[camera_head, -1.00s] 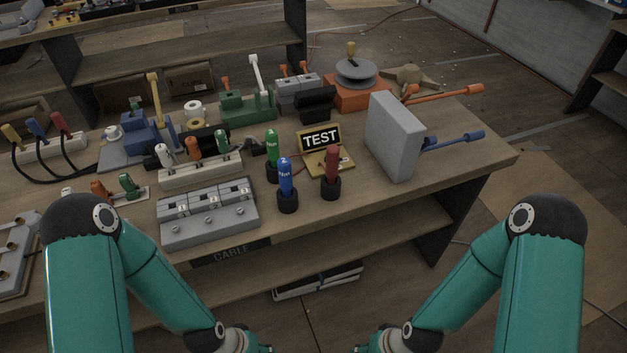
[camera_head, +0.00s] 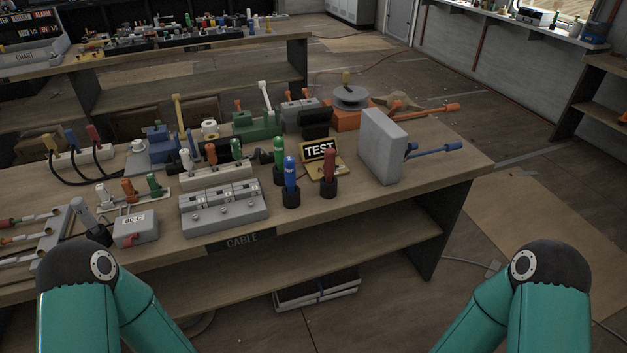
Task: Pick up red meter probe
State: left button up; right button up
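The red meter probe (camera_head: 329,168) stands upright in a black round holder near the front edge of the workbench (camera_head: 400,202), right of centre. A blue probe (camera_head: 291,175) stands in its own black holder just to its left. A green probe (camera_head: 279,156) stands behind the blue one. A black and yellow TEST sign (camera_head: 319,151) is right behind the red probe. Both my teal arms show at the bottom left and bottom right, apart from the bench. Neither gripper is in view.
A grey box (camera_head: 381,146) stands right of the probes, with a blue-handled tool (camera_head: 437,148) beside it. Open floor lies right of the bench.

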aim_at(330, 152)
jog(key=z, duration=0.2)
jog(key=i, duration=0.85)
jog(key=u, duration=0.4)
jog(key=k, duration=1)
jog(key=z, duration=0.3)
jog(key=i, duration=1)
jog(key=u, duration=0.05)
